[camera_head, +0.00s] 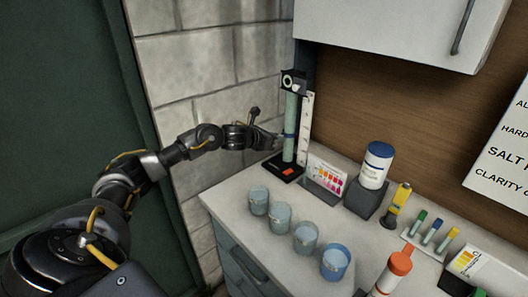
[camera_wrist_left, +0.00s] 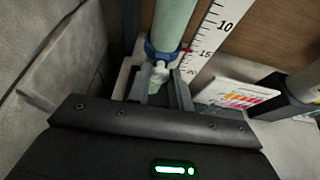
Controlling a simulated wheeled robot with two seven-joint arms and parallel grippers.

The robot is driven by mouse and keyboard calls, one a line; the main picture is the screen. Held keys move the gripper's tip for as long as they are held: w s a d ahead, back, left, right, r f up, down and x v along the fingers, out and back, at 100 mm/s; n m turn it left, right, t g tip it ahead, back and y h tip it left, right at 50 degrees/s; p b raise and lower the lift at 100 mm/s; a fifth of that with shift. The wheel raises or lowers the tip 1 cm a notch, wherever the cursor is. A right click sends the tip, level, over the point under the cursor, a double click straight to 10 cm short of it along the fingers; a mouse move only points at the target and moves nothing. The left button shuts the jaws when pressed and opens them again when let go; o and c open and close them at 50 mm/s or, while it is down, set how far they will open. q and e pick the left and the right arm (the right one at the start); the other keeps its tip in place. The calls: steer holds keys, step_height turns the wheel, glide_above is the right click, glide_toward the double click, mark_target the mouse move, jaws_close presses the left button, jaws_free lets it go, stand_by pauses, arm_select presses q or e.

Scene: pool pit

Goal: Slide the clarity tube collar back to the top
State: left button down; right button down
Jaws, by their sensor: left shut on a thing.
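The clarity tube (camera_head: 290,115) is a pale green upright tube on a black base (camera_head: 283,168), with a black head at its top, at the back of the counter. A blue collar (camera_wrist_left: 162,52) rings the tube; in the head view it shows as a dark blue band (camera_head: 289,135) on the lower half. A white scale (camera_head: 307,120) with black numbers stands just right of the tube. My left gripper (camera_head: 280,139) reaches the tube from the left at collar height. In the left wrist view its fingers (camera_wrist_left: 161,85) are shut on the collar's pale knob (camera_wrist_left: 160,72). My right gripper is not in view.
Several beakers (camera_head: 281,217) line the counter's front left. A color chart (camera_head: 326,174), a blue-lidded jar (camera_head: 376,165) and a yellow tool (camera_head: 398,204) stand right of the tube. A white cabinet (camera_head: 400,28) hangs above. The stone wall is close on the left.

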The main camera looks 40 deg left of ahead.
arm_select(q)
steer(key=p, duration=0.5)
glide_toward(287, 99)
steer(key=x, duration=0.4)
steer(key=shift+w+d+f, duration=0.15)
steer(key=shift+f, duration=0.2)
steer(key=shift+r+p, duration=0.3)
steer(key=shift+r, duration=0.2)
steer(key=c, duration=1.4)
jaws_free()
steer(key=shift+r, duration=0.1)
steer(key=shift+o, duration=0.4)
steer(key=b+v, duration=0.3)
steer(key=v, duration=0.7)
steer(key=shift+s+b, duration=0.4)
